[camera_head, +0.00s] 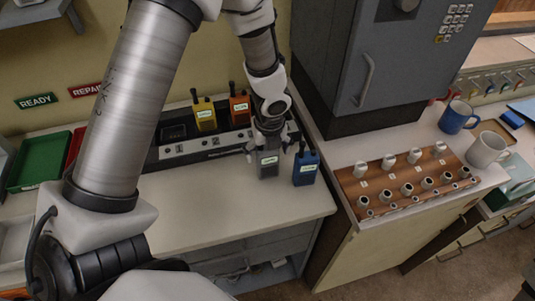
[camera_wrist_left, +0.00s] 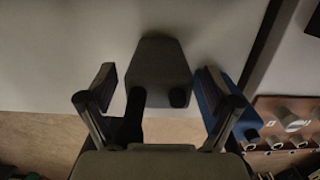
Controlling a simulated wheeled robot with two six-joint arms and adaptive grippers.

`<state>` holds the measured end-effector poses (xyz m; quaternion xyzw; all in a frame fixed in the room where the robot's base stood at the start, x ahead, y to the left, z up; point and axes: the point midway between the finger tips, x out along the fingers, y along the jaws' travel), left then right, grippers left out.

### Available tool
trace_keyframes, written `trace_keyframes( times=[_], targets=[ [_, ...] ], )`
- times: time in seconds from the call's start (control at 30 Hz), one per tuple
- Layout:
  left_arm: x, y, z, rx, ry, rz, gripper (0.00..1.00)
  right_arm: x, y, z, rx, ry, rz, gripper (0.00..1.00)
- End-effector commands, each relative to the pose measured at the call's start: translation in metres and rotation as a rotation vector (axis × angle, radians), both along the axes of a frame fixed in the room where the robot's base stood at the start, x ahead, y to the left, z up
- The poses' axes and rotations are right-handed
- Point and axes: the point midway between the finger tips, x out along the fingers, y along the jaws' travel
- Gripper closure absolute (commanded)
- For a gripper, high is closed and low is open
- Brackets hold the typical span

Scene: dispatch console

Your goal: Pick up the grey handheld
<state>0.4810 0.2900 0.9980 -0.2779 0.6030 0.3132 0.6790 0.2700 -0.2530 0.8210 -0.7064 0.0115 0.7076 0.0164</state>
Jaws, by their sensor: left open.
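The grey handheld (camera_head: 268,168) stands upright on the white counter, in front of the charger rack. My left gripper (camera_head: 274,148) comes down over it from above, and its jaws are open. In the left wrist view the grey handheld (camera_wrist_left: 160,65) lies between the two spread fingers (camera_wrist_left: 158,78), with a gap on each side. The gripper partly hides the handheld's top in the head view. My right gripper does not show.
A blue handheld (camera_head: 306,169) stands close to the right; in the wrist view the right finger overlaps it. Yellow (camera_head: 204,115) and orange (camera_head: 240,110) handhelds sit in the rack (camera_head: 190,148) behind. The counter's front left (camera_head: 200,210) is clear. A wooden rack (camera_head: 408,184) stands right.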

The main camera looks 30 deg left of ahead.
Motion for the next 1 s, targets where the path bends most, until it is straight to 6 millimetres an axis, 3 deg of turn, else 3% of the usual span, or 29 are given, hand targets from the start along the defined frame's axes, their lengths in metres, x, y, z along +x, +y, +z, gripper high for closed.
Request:
trace_keyframes(
  times=[0.03,0.2,0.27,0.57,0.8,1.0],
  targets=[
    [0.0,0.0,0.0,0.0,0.0,0.0,0.1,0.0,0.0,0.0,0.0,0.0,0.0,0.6],
    [0.0,0.0,0.0,0.001,0.001,0.0,0.71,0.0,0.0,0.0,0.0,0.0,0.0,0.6],
    [0.0,0.0,0.0,0.001,0.001,0.0,0.87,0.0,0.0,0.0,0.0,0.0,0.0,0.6],
    [0.0,0.0,0.004,0.0,0.0,-0.001,0.87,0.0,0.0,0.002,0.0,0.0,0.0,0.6],
    [0.001,0.0,0.054,0.001,-0.005,0.002,0.87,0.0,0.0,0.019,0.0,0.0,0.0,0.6],
    [0.001,0.0,0.092,0.002,-0.003,0.001,0.87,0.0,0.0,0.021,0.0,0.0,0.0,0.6]
  ],
)
